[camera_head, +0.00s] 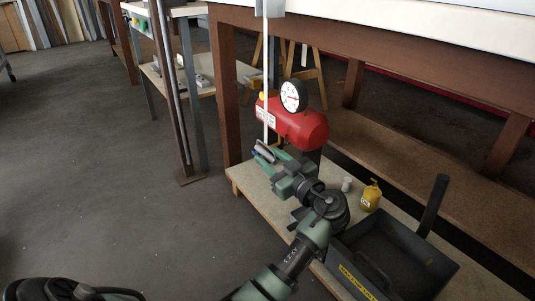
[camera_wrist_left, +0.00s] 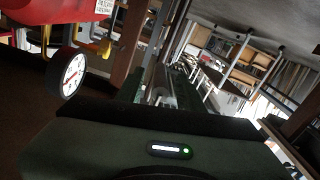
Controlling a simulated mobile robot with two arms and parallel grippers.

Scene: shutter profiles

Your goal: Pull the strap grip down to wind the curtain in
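A thin white strap (camera_head: 265,85) hangs straight down from a grey box (camera_head: 271,8) under the edge of the white-topped bench. Its lower end meets my left gripper (camera_head: 265,153), where a small grey strap grip (camera_head: 264,149) shows at the fingertips. The green fingers appear closed around this grip, low above the bench's lower shelf. In the left wrist view, my left gripper (camera_wrist_left: 158,88) has a pale grey piece between its fingers, partly hidden by the dark hand. The curtain cannot be made out. My right gripper is not in view.
A red tank (camera_head: 297,124) with a round gauge (camera_head: 293,96) stands just right of the strap. A yellow can (camera_head: 371,196), a small pale cup (camera_head: 347,184) and a dark toolbox (camera_head: 425,262) sit on the lower shelf (camera_head: 245,180).

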